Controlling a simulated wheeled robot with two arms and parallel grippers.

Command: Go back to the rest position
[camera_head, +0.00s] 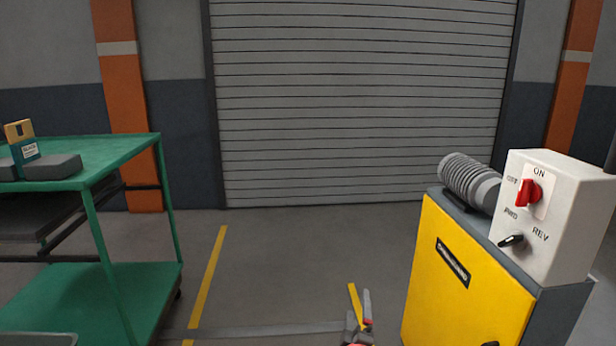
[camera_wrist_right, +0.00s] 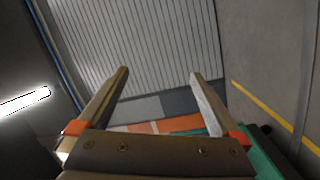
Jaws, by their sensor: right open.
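My right gripper (camera_head: 358,314) shows small at the bottom edge of the head view, left of the yellow cabinet and apart from it. In the right wrist view, its two fingers (camera_wrist_right: 159,76) stand wide apart with nothing between them. The gripper is open and empty, and the wrist view looks past it towards the roller shutter. My left gripper is not in the head view.
The yellow cabinet (camera_head: 455,278) stands at right, carrying a grey motor (camera_head: 468,183) and a white control box (camera_head: 575,215) with a red switch (camera_head: 528,192). A green cart (camera_head: 110,150) stands at left. The floor (camera_head: 300,270) between is clear. A roller shutter (camera_head: 360,100) closes the back.

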